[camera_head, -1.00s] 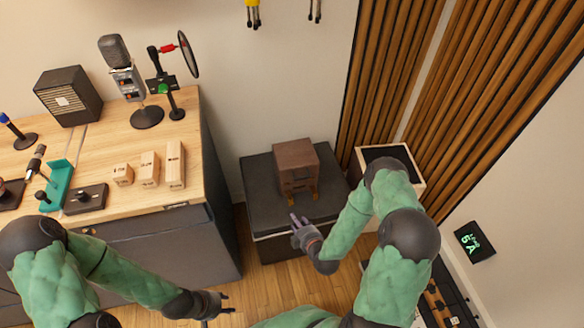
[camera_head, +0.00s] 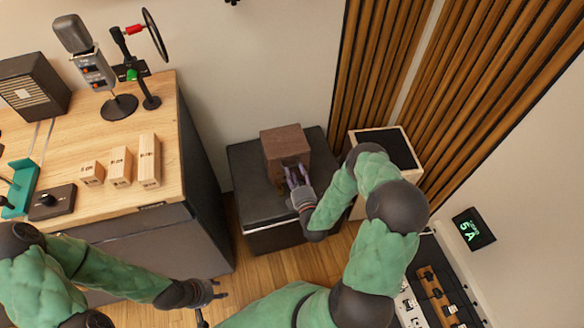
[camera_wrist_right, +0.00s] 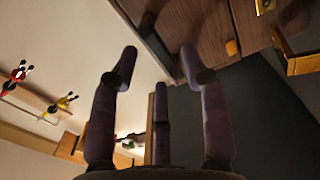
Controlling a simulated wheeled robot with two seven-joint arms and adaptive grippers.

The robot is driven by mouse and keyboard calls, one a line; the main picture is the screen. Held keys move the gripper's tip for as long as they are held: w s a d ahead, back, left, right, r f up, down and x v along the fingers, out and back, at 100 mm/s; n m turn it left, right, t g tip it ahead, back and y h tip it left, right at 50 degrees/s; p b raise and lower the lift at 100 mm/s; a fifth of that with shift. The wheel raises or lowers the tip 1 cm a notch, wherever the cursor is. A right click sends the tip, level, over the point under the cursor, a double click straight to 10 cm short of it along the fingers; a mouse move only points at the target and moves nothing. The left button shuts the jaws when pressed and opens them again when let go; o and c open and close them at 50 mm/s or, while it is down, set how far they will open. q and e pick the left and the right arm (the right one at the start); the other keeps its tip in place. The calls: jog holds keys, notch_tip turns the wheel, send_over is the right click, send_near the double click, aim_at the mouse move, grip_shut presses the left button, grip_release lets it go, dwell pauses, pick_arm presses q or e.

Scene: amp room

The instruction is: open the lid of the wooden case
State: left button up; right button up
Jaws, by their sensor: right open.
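The wooden case (camera_head: 284,143) is a dark brown box on a black cabinet (camera_head: 262,206). Its lid appears closed. In the right wrist view the case (camera_wrist_right: 215,30) fills the upper right, with a seam and brass fittings (camera_wrist_right: 300,64) on its front. My right gripper (camera_head: 295,172) is open at the front of the case, its fingers pointing at it; in the right wrist view (camera_wrist_right: 158,65) one fingertip is close to the seam, and I cannot tell whether it touches. My left gripper (camera_head: 222,290) hangs empty, away from the case.
A wooden desk (camera_head: 100,205) stands left, with wooden blocks (camera_head: 149,160), a microphone (camera_head: 95,65) and a small speaker (camera_head: 36,88). A white box with a dark top (camera_head: 385,148) stands right of the cabinet. Wood slats (camera_head: 385,60) line the wall behind.

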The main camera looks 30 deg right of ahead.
aim_at(293, 168)
jog(key=shift+b+x, duration=0.45)
jog(key=shift+x, duration=1.45)
jog(key=shift+c, duration=0.2)
grip_shut()
